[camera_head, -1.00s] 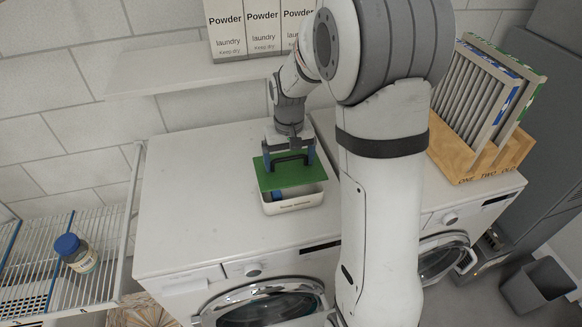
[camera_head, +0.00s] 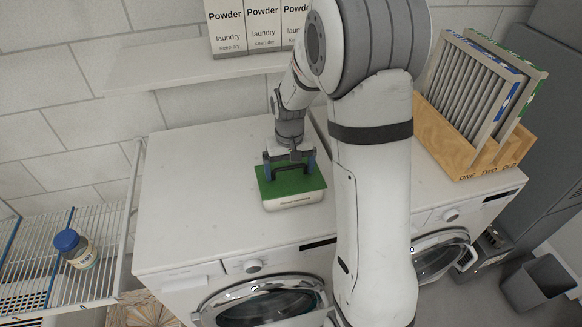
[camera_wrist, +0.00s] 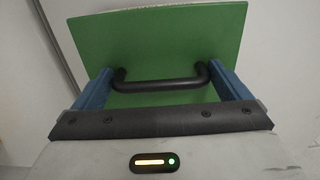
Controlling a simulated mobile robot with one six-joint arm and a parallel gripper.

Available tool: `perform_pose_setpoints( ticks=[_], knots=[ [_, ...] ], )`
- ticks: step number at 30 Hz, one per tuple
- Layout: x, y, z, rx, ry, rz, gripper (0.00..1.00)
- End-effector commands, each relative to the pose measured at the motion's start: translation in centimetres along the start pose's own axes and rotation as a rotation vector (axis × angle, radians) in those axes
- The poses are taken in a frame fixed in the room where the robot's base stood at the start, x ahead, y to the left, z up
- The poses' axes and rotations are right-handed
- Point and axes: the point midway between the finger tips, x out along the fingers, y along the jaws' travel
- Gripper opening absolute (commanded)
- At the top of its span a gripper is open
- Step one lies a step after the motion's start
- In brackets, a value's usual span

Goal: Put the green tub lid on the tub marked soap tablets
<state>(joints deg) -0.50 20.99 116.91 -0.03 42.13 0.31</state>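The green lid (camera_head: 291,187) lies over the top of the white tub (camera_head: 294,205) on the left washing machine. It covers the opening and looks about level and lined up with the rim; I cannot tell whether it is fully seated. The label on the tub's front is too small to read surely. My gripper (camera_head: 290,164) is above the lid, its blue fingers at the two ends of the lid's black handle. The wrist view shows the handle (camera_wrist: 162,84) spanning between the fingers, shut against its ends, with the green lid (camera_wrist: 160,40) beyond.
A wall shelf (camera_head: 190,72) with powder boxes (camera_head: 263,25) hangs behind. A wooden rack (camera_head: 455,140) with framed panels stands at the right. A blue-capped jar (camera_head: 76,250) is on the wire rack at left. The machine top (camera_head: 200,195) left of the tub is clear.

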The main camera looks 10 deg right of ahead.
Motion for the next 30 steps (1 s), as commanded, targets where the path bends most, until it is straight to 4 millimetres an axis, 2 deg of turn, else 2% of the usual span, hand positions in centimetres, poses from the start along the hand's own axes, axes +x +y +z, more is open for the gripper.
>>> perform_pose_setpoints(
  ticks=[8, 14, 24, 30],
  knots=[
    [-0.2, 0.0, 0.0, 0.001, 0.000, 0.000, 1.00],
    [-1.9, 0.1, -0.1, 0.001, 0.004, 0.000, 1.00],
    [-9.3, 0.1, -0.1, 0.002, 0.006, 0.000, 1.00],
    [-12.2, 0.1, -0.1, 0.002, 0.003, 0.000, 1.00]
  ],
)
